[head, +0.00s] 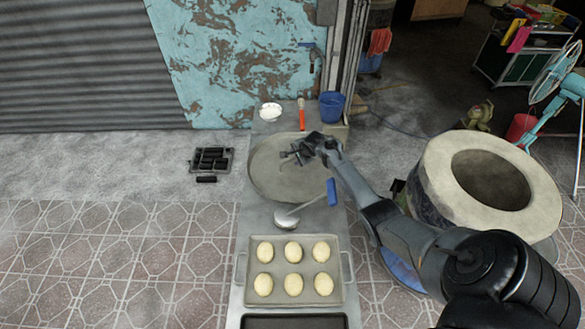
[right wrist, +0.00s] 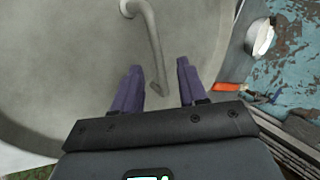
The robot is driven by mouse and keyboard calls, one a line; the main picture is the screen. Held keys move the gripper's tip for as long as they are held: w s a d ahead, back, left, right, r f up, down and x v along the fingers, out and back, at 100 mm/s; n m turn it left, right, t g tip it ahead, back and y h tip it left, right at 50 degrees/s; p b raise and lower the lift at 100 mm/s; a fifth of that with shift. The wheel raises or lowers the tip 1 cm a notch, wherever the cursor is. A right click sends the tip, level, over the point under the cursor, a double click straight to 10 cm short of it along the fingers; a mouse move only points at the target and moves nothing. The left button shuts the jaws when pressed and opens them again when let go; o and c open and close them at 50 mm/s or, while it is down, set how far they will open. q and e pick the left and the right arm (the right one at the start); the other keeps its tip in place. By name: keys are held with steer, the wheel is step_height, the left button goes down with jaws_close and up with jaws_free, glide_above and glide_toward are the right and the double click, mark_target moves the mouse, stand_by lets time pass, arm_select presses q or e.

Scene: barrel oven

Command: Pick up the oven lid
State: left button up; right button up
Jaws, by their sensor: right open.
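The oven lid (head: 268,182) is a round grey disc lying flat on the narrow table; it fills much of the right wrist view (right wrist: 60,70). Its bent metal bar handle (right wrist: 150,35) runs down toward the gap between my right fingers. My right gripper (head: 291,154) is over the lid, open. In the right wrist view its two purple fingers (right wrist: 158,84) stand on either side of the handle's lower end; I cannot tell whether they touch it. The arm hides the lid's right part. The barrel oven (head: 520,215) stands at right, its round top uncovered. My left gripper is not in view.
A ladle-like tool with a blue handle (head: 332,192) lies in front of the lid. Nearer is a tray (head: 277,299) of several dough balls. A white bowl (head: 270,111), an orange-handled brush (head: 301,118) and a blue bucket (head: 332,105) stand behind.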

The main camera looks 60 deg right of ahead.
steer(key=shift+x, duration=0.75)
jaws_close()
stand_by(0.9)
stand_by(0.3)
